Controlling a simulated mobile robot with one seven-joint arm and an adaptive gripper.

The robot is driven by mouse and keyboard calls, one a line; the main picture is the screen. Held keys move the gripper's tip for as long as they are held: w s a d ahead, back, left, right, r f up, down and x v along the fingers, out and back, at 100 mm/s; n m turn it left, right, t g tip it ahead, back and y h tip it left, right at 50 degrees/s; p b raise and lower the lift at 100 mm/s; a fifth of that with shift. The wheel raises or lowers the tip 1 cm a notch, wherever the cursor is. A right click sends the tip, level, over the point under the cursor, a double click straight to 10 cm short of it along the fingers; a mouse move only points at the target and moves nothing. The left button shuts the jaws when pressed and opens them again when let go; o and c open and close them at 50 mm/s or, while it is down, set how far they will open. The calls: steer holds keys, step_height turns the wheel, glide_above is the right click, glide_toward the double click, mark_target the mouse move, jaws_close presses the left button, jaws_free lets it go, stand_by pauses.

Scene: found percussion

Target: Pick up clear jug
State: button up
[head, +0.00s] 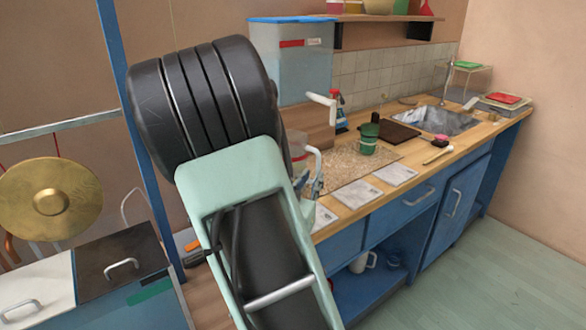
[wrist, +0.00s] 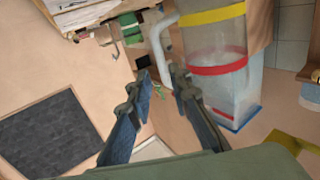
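The clear jug (wrist: 216,48) fills the upper middle of the wrist view. It has a yellow band, a red band and a white handle (wrist: 158,42). In the head view the jug (head: 298,150) stands on the worktop, mostly hidden behind my arm. My gripper (wrist: 160,78) is open and empty in the wrist view. Its fingertips are close to the handle, which shows in the gap just beyond them; I cannot tell whether they touch it. In the head view my gripper (head: 313,180) is small and partly hidden by my arm, beside the jug.
A large clear bin (head: 290,65) stands behind the jug. A green cup (head: 368,139), dark board (head: 392,135) and several white sheets (head: 356,192) lie along the wooden worktop (head: 425,165). A sink (head: 440,122) is farther right. A gong (head: 50,199) hangs at left. Floor at right is clear.

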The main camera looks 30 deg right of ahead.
mark_target(318, 167)
steer(key=x, duration=0.7)
steer(key=shift+w+d, duration=0.1)
steer(key=shift+w, duration=0.15)
steer(key=shift+c, duration=0.6)
jaws_close()
